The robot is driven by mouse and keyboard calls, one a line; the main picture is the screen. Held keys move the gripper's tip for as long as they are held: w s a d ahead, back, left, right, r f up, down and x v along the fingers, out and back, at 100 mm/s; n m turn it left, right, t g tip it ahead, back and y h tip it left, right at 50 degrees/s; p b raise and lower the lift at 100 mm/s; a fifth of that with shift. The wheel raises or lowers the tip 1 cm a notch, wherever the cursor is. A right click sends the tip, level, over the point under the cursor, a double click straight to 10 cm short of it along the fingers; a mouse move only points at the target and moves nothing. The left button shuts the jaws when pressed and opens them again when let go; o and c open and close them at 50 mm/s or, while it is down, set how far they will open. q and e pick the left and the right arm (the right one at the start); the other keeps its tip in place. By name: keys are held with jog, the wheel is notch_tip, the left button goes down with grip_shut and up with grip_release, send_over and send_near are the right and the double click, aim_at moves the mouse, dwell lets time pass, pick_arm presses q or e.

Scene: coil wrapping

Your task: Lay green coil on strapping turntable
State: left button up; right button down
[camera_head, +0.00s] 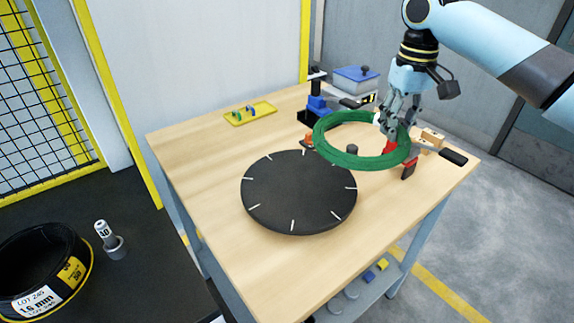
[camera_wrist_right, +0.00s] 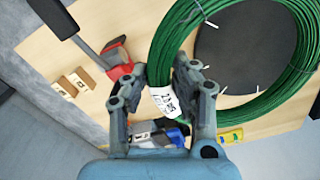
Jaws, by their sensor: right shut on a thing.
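The green coil (camera_head: 340,155) hangs in the air above the right part of the wooden table, tilted slightly, and its left edge overlaps the turntable's far right rim in the head view. My right gripper (camera_head: 393,128) is shut on the coil's far right side. In the right wrist view the gripper (camera_wrist_right: 162,88) closes around the green strands (camera_wrist_right: 172,50), beside a white label (camera_wrist_right: 165,101). The black strapping turntable (camera_head: 298,192) with white marks lies flat and empty on the table; it also shows in the wrist view (camera_wrist_right: 245,50). My left gripper is not in view.
A yellow tray (camera_head: 250,113) with small parts lies at the table's back left.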

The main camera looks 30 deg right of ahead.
send_near(334, 177)
jog(key=shift+s+d+f, duration=0.2)
jog(key=shift+s+d, duration=0.2)
jog(key=shift+d, duration=0.25)
jog(key=shift+s+d+f, duration=0.2)
jog(key=shift+s+d, duration=0.15)
jog(key=shift+d, duration=0.25)
jog(key=w+a+f, duration=0.1)
jog(key=a+f, duration=0.1)
jog(key=shift+w+a+f, duration=0.25)
jog(key=shift+w+a, duration=0.1)
notch_tip(334, 177, down, 3)
jog(key=shift+f+p, duration=0.2)
jog(key=shift+p, duration=0.1)
jog(key=shift+s+f, duration=0.1)
jog(key=shift+f, duration=0.05)
jog(key=c, duration=1.1)
grip_release()
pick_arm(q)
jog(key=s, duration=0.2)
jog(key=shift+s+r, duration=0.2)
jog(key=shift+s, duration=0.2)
pick_arm(e)
jog(key=shift+o, duration=0.2)
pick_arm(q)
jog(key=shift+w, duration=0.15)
pick_arm(e)
notch_tip(334, 177, up, 12)
